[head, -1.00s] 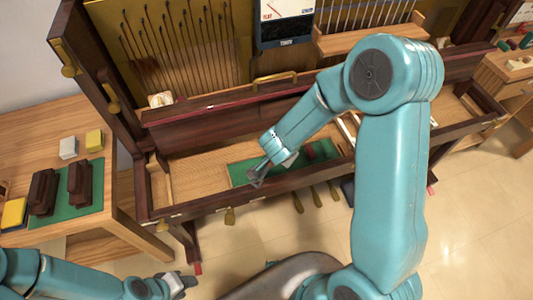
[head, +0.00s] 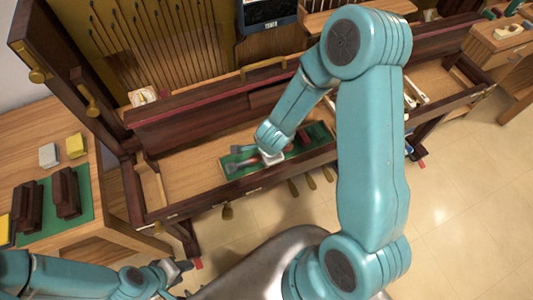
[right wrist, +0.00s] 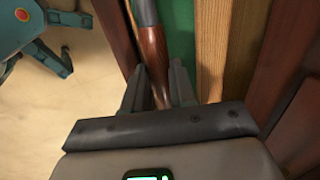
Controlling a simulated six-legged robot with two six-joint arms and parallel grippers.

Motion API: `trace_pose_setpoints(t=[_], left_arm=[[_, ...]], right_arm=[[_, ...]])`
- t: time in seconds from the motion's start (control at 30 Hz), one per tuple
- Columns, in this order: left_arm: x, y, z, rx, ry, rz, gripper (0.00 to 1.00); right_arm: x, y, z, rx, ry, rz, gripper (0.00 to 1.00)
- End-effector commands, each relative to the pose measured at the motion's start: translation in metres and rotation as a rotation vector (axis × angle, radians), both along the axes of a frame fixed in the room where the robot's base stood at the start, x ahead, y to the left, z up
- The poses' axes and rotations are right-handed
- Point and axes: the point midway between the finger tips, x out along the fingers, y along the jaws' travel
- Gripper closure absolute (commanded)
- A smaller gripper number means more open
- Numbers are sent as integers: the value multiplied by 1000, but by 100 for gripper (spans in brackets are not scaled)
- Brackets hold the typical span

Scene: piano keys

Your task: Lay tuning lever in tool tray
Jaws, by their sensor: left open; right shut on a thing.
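The tuning lever has a brown handle and grey shaft in the right wrist view (right wrist: 152,45). My right gripper (right wrist: 158,88) is shut on its handle. In the head view the lever's grey end (head: 240,165) shows over the left part of the green-lined tool tray (head: 318,130), with my right gripper (head: 270,158) above the tray's middle. I cannot tell whether the lever touches the tray floor. My right arm hides part of the scene. My left gripper (head: 182,267) is open and empty at the lower left, away from the tray.
Dark red blocks (head: 303,139) lie in the tray's right part. The piano's dark front rail (head: 215,193) runs along the near side. A side table at left holds dark blocks (head: 66,192) on green cloth and a yellow block (head: 76,145). Bare wood lies left of the tray.

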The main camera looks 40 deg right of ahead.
Motion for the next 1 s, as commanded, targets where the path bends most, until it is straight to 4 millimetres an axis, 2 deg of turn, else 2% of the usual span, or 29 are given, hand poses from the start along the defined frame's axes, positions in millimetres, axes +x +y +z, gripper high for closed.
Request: trace_pose_setpoints(t=[0.37,0.5,0.7,1.0], left_arm=[[0,0,-14,0,0,0,57],[0,0,-29,0,0,0,57],[0,0,-36,0,0,0,57],[0,0,-36,0,0,0,57]], right_arm=[[28,-6,-35,0,0,0,100],[28,-6,-50,-1,-2,1,100],[28,-6,-58,0,-2,0,100],[28,-6,-58,0,-2,0,100]])
